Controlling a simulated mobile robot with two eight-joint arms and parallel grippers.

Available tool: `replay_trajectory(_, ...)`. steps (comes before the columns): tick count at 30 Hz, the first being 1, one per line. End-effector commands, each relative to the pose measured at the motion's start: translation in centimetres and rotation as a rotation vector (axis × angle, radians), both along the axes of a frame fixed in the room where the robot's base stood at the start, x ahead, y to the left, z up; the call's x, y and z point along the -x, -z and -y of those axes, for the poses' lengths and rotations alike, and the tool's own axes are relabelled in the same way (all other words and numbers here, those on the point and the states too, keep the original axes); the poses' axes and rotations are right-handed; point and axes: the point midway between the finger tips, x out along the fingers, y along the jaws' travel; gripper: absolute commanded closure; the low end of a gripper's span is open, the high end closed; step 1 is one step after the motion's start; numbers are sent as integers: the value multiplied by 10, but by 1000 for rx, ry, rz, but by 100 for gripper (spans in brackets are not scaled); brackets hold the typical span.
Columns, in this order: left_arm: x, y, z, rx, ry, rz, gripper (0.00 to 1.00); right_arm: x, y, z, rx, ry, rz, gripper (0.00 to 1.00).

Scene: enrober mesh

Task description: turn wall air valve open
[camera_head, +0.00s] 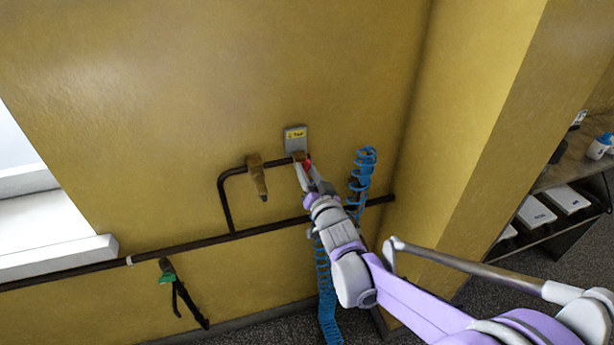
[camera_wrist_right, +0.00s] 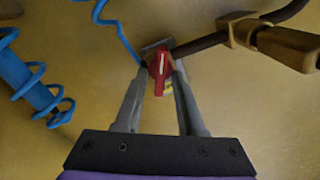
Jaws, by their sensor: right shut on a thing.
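The air valve is on the yellow wall, at the end of a dark pipe, below a small grey plate with a yellow label (camera_head: 295,138). Its red handle (camera_head: 307,163) shows beside my right gripper (camera_head: 304,172) in the head view. In the right wrist view the red handle (camera_wrist_right: 161,74) sits between the two fingertips of the right gripper (camera_wrist_right: 160,80). The fingers are shut on the handle, one on each side. The valve body behind is mostly hidden. My left gripper is in neither view.
A brass fitting (camera_head: 257,177) hangs on the pipe left of the valve. A blue coiled hose (camera_head: 362,180) hangs close to the right of my gripper. A long dark pipe (camera_head: 180,241) runs below. A shelf (camera_head: 573,162) stands at the far right.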

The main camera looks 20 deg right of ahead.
Motion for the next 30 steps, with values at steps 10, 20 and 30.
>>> replay_trajectory(10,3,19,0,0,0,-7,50,1,3,2,-329,0,-13,100)
replay_trajectory(20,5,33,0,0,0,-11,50,0,4,3,-641,1,-22,100)
replay_trajectory(30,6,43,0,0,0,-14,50,0,5,3,-920,1,-32,100)
